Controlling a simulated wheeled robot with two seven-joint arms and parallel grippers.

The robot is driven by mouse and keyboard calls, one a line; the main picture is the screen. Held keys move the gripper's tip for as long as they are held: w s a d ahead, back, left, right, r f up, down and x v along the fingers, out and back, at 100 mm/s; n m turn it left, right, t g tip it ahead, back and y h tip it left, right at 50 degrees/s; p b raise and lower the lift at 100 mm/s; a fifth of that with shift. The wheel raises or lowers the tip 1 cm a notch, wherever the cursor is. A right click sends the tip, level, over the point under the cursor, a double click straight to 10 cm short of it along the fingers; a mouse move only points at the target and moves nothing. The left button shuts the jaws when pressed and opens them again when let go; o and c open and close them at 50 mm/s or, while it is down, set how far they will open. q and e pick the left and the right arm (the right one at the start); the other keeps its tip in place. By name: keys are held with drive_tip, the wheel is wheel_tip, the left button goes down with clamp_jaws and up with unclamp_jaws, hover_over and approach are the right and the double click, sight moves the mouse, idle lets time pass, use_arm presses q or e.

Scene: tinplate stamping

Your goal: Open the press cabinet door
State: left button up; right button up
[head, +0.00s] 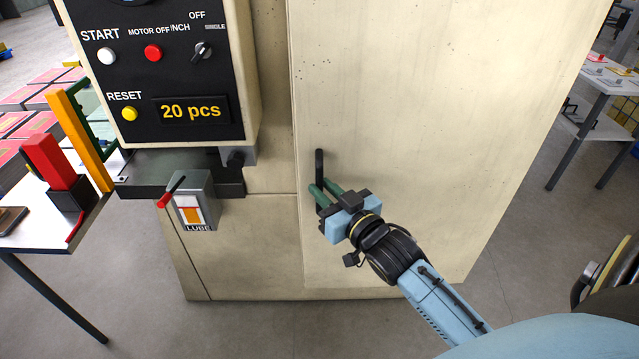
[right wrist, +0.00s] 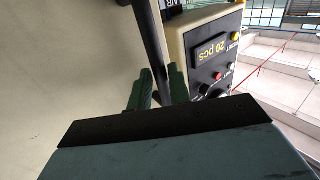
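The press cabinet door (head: 420,110) is a large cream panel in the head view. It looks closed or nearly so; a small gap would be hard to see. A black vertical bar handle (head: 319,165) stands near its left edge. My right gripper (head: 323,188) is at the lower part of this handle, with one green finger on each side. In the right wrist view, the dark handle (right wrist: 152,40) runs between the two fingers (right wrist: 160,85) and fills the gap between them, so the gripper looks shut on it. My left gripper is not in view.
The control box (head: 165,75) with buttons and a "20 pcs" display juts out left of the door. Below it is a lube box (head: 195,200) with a red lever. A table (head: 40,225) stands at left, a white table (head: 610,80) at far right. Floor in front is clear.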

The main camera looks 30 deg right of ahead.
drive_tip(key=shift+w, duration=0.95)
clamp_jaws()
drive_tip(key=shift+a, duration=0.1)
